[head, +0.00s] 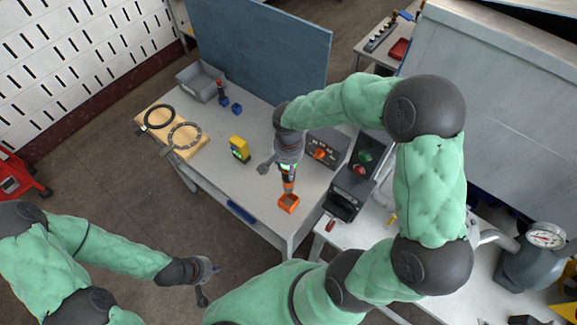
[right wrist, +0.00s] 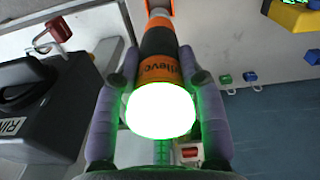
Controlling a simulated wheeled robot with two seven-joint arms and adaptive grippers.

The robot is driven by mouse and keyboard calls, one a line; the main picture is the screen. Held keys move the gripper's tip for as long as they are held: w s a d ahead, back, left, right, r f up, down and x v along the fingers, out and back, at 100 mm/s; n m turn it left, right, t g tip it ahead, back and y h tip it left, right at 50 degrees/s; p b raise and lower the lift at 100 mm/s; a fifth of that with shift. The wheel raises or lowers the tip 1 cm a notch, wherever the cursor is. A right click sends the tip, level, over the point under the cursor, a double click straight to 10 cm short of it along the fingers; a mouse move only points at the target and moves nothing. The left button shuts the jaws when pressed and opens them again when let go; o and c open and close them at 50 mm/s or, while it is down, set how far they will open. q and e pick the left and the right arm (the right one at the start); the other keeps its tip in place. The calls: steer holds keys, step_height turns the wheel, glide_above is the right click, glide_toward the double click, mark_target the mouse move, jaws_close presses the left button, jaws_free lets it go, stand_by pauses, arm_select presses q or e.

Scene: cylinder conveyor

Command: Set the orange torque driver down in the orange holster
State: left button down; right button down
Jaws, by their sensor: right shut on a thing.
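The orange and black torque driver (head: 288,175) is held in my right gripper (head: 288,160), its nose pointing down. In the right wrist view the driver (right wrist: 160,65) sits between the two fingers of the right gripper (right wrist: 160,115), its glowing white end towards the camera. The small orange holster (head: 288,204) stands near the table's front edge, right below the driver's nose. I cannot tell whether the nose is inside it or just above. My left gripper (head: 208,283) is empty, away from the table, its fingers apart.
A yellow device (head: 239,148) stands left of the driver on the grey table (head: 215,135). A dark control box (head: 326,150) with an orange knob is close on the right. A wooden board with rings (head: 187,147), a grey bin (head: 200,83) and a blue block (head: 237,108) stand further back.

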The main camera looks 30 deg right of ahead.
steer(key=shift+f+b, duration=2.2)
steer(key=shift+f, duration=0.25)
steer(key=shift+b, duration=0.4)
steer(key=shift+f+b, duration=2.4)
steer(key=shift+f, duration=0.4)
steer(key=shift+f+b, duration=1.5)
steer(key=shift+b, duration=0.05)
steer(key=c, duration=0.7)
jaws_free()
